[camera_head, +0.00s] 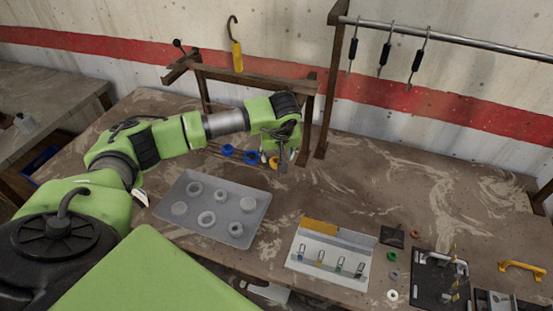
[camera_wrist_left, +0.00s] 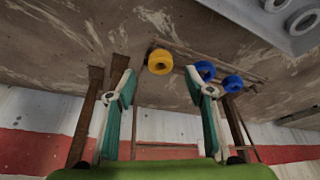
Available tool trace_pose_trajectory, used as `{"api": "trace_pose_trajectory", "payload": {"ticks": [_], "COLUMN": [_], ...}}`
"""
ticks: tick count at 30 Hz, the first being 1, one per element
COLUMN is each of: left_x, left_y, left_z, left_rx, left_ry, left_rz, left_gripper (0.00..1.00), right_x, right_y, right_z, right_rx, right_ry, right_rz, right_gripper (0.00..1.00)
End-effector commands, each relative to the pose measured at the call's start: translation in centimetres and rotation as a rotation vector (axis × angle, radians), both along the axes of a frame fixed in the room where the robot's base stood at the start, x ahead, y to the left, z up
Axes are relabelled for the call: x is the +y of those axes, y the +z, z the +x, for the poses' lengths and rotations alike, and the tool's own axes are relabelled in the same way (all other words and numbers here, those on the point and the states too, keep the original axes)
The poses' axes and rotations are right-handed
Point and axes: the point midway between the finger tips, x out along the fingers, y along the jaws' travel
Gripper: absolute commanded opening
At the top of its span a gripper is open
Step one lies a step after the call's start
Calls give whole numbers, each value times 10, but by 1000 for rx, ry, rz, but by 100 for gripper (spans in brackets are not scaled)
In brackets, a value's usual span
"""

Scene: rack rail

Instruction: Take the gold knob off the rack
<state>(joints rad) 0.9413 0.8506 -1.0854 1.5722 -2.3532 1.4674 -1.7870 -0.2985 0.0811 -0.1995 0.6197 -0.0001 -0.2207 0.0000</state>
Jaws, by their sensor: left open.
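The gold knob (camera_wrist_left: 160,62) is a thick yellow ring with a dark centre. It sits at the left end of a thin low rail in the left wrist view. It shows in the head view as a small gold patch (camera_head: 273,162), partly hidden by my left gripper. My left gripper (camera_wrist_left: 163,88) is open and empty, with its two teal-lined fingers apart. The knob appears beyond the fingertips, between their lines, and not gripped. In the head view the gripper (camera_head: 276,152) points down at the rack's right end. My right gripper is not in view.
Two blue knobs (camera_wrist_left: 205,70) sit on the same rail beside the gold one. Brown rack posts (camera_head: 307,120) stand close to the gripper. A grey tray with rings (camera_head: 258,222) and a white hook board (camera_head: 300,262) lie nearer. The table's right middle is clear.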

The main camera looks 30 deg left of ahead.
Motion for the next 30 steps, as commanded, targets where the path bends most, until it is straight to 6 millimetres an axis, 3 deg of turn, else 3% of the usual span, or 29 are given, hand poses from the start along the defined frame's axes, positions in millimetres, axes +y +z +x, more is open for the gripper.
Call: {"api": "trace_pose_trajectory", "payload": {"ticks": [5,15,23,28,30], "left_x": [3,14,15,15,15], "left_y": [-5,-43,-47,-47,-47], "left_z": [4,16,17,17,17], "left_rx": [3,2,1,1,1], "left_ry": [-1,0,-1,-1,0], "left_rz": [-1,-1,0,0,-1], "left_gripper": [48,48,48,9,6], "right_x": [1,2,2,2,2], "right_y": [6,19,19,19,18], "right_z": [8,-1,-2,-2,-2], "right_rx": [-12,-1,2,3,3], "right_ry": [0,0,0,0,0], "right_rz": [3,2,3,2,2], "right_gripper": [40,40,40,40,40]}}
